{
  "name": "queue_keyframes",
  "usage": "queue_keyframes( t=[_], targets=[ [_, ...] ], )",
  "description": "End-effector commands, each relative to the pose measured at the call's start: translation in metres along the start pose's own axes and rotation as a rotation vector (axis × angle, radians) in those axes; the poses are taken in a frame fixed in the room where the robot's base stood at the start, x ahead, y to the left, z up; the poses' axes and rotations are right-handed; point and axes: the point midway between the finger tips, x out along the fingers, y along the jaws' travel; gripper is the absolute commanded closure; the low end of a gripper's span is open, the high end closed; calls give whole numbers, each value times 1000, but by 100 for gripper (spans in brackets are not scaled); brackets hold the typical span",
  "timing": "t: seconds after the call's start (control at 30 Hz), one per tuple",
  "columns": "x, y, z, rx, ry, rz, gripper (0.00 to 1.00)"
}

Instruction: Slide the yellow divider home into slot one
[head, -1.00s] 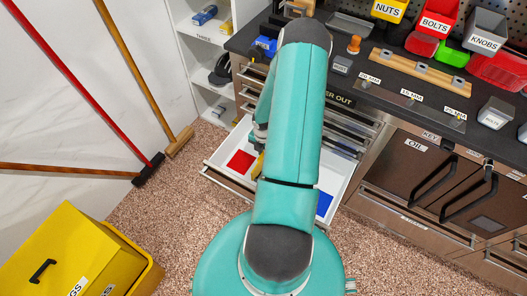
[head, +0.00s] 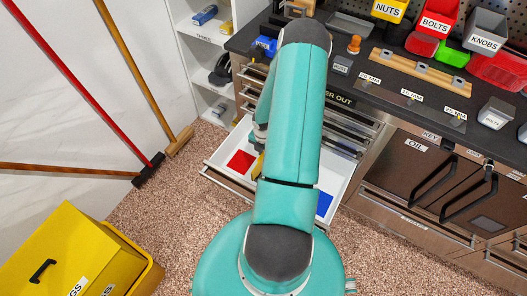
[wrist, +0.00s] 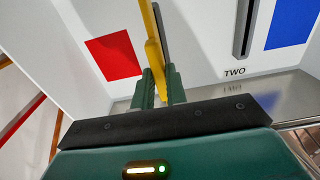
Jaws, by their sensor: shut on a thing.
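The yellow divider (wrist: 152,40) stands up between the green fingers of my gripper (wrist: 158,82), which is shut on it in the wrist view. A dark slot (wrist: 162,28) shows right beside the divider's right edge; its label is not visible, and I cannot tell whether the divider is in it. A second dark slot (wrist: 243,28), labelled TWO, lies further right. In the head view, a small part of the divider (head: 257,165) shows left of my arm, over the open white drawer (head: 225,182). My arm hides the gripper's fingers there.
The drawer floor has a red patch (head: 240,162) on the left and a blue patch (head: 324,204) on the right. A yellow bin (head: 70,255) is at lower left, with brooms (head: 150,85) against the wall.

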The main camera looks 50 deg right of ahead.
Motion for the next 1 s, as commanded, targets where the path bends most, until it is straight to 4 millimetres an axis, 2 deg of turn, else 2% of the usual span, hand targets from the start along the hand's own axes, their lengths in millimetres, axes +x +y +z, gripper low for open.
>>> queue_keyframes(
  t=[1.0],
  targets=[
    [23, 0, 0, 0, -1, 0, 100]
  ],
)
